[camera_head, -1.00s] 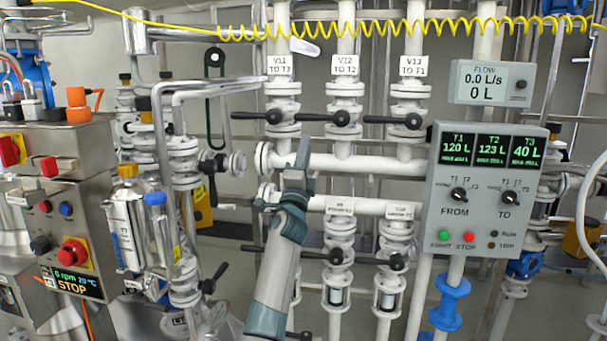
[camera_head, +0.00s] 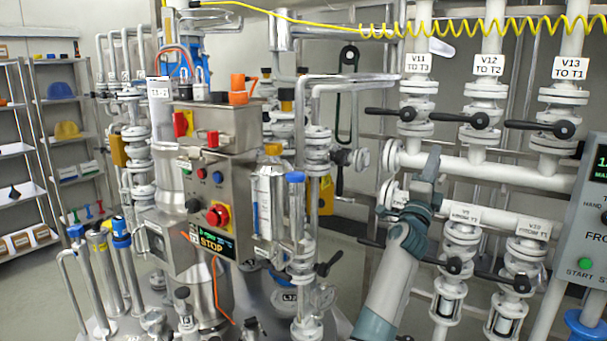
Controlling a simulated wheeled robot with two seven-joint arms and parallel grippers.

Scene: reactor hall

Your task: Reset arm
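One arm of mine, grey and teal, rises from the bottom centre-right of the head view in front of the white pipework. Its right gripper (camera_head: 428,180) is at the upper end, close in the picture to the pipe flanges between the upper and lower valve rows. My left gripper is not in view.
Valves V11 (camera_head: 417,118), V12 (camera_head: 484,118) and V13 (camera_head: 560,126) have black handles. The transfer panel (camera_head: 590,225) is cut off at right. A steel control box (camera_head: 212,215) reads STOP. Shelves (camera_head: 65,140) stand far left, with open floor before them.

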